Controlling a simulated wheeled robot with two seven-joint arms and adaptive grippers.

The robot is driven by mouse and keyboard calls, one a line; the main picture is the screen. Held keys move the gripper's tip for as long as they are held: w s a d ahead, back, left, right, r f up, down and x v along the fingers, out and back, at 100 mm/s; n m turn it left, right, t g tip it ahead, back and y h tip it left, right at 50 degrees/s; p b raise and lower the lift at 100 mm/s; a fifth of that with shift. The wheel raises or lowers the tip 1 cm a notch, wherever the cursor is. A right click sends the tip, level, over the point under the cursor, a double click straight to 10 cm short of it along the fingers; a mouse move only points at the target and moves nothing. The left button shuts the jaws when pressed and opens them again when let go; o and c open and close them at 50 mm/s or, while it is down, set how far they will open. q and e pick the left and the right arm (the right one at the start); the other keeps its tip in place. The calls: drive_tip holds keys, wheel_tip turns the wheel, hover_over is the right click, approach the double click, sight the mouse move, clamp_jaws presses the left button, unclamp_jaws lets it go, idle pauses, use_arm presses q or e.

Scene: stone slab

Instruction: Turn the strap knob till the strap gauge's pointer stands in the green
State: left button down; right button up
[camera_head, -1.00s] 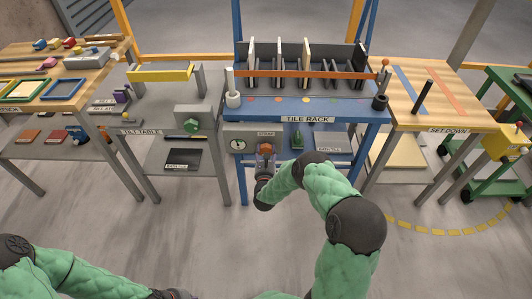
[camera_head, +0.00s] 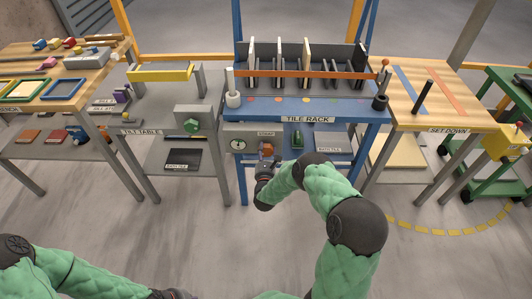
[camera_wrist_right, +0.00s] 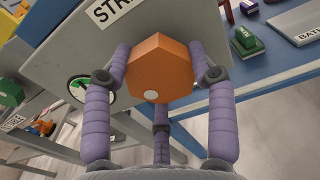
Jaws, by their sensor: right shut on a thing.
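The strap knob (camera_wrist_right: 160,68) is an orange hexagonal block with a pale dot, on a grey panel marked STRAP. It also shows in the head view (camera_head: 267,149) below the tile rack. My right gripper (camera_wrist_right: 160,88) is shut on the knob, its purple fingers around the sides and one below. The strap gauge (camera_head: 238,145) is a round white dial left of the knob. In the wrist view the left finger hides part of the dial, where some green shows.
The blue tile rack (camera_head: 345,108) stands above the panel, with upright tiles. A green block (camera_head: 297,140) lies on the shelf right of the knob. The tilt table (camera_head: 143,105) stands to the left, the set-down table (camera_head: 450,100) to the right.

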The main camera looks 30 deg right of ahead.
drive_tip(key=shift+a+r, duration=0.1)
drive_tip(key=o, duration=1.1)
drive_tip(key=shift+o, duration=0.2)
drive_tip(key=v, duration=1.2)
